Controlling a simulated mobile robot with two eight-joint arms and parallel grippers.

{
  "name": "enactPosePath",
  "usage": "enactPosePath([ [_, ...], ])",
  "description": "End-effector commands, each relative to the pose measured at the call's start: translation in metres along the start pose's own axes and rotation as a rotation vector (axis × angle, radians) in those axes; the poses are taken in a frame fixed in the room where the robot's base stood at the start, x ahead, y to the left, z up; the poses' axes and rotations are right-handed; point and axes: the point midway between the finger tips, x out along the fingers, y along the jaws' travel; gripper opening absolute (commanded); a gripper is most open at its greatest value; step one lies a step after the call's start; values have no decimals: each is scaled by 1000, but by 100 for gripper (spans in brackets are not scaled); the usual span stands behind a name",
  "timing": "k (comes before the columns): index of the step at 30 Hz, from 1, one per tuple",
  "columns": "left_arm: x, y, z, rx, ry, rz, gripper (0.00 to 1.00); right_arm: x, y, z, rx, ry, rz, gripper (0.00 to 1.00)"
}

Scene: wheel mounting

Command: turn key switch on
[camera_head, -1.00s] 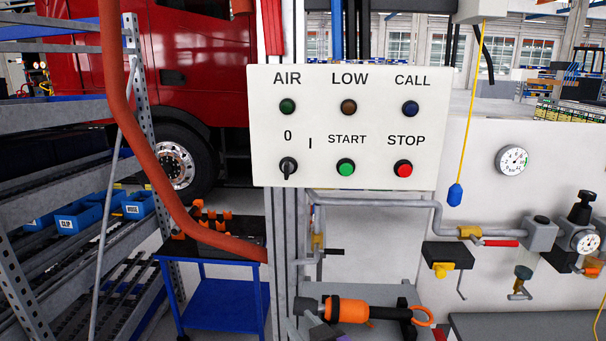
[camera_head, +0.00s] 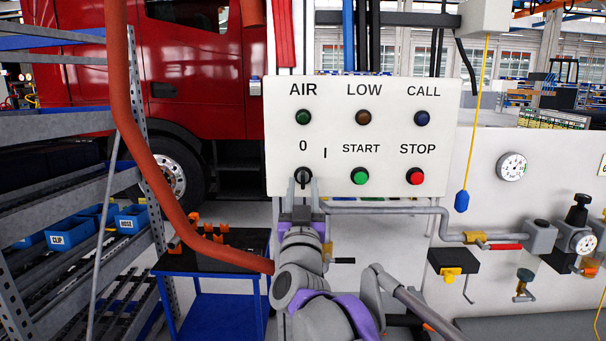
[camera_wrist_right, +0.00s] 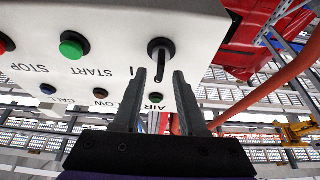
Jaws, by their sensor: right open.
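The key switch (camera_head: 302,174) is a black knob on the white control panel (camera_head: 340,110), below the "0" mark, with "I" to its upper right. Its handle points straight down in the head view. My right gripper (camera_head: 303,188) is at the panel's lower edge, just below the switch, with its fingers pointing up at it. In the right wrist view the switch (camera_wrist_right: 160,48) shows beyond the open fingertips (camera_wrist_right: 168,78). My left gripper is not in view.
The green START button (camera_head: 360,176) and red STOP button (camera_head: 415,176) sit right of the switch. A thick orange hose (camera_head: 135,150) hangs at left beside the shelf rack (camera_head: 60,200). A grey pipe (camera_head: 390,210) runs under the panel.

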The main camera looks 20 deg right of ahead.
Motion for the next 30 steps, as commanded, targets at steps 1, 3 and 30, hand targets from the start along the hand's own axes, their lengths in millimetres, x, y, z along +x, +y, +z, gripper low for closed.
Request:
enactPosePath([
  [1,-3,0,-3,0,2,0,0,11,0,-2,-1,2,1,41],
  [3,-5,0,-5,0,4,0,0,20,0,-2,-1,1,1,41],
  [30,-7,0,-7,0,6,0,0,37,0,0,0,-1,-1,0],
])
